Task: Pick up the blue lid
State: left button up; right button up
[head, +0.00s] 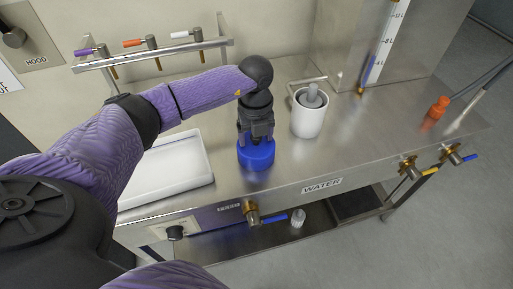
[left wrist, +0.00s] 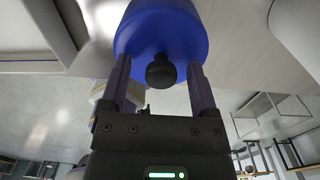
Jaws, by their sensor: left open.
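The blue lid (head: 256,154) is a round blue piece near the front edge of the steel bench in the head view. It also shows in the left wrist view (left wrist: 185,30), with a dark round knob (left wrist: 161,71) on it. My left gripper (head: 257,137) points down right over the lid. In the left wrist view my left gripper (left wrist: 162,78) is open, with one finger on each side of the knob. I cannot tell whether the fingers touch the knob. What the lid rests on is hidden. My right gripper is not in view.
A white tray (head: 192,187) lies left of the lid. A white mortar-like cup with a grey pestle (head: 309,119) stands to the right. A valve with a blue handle (head: 254,214) sits at the front panel. An orange item (head: 437,108) is far right.

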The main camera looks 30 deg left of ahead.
pick_arm(q)
jog(key=shift+f, duration=0.2)
grip_shut()
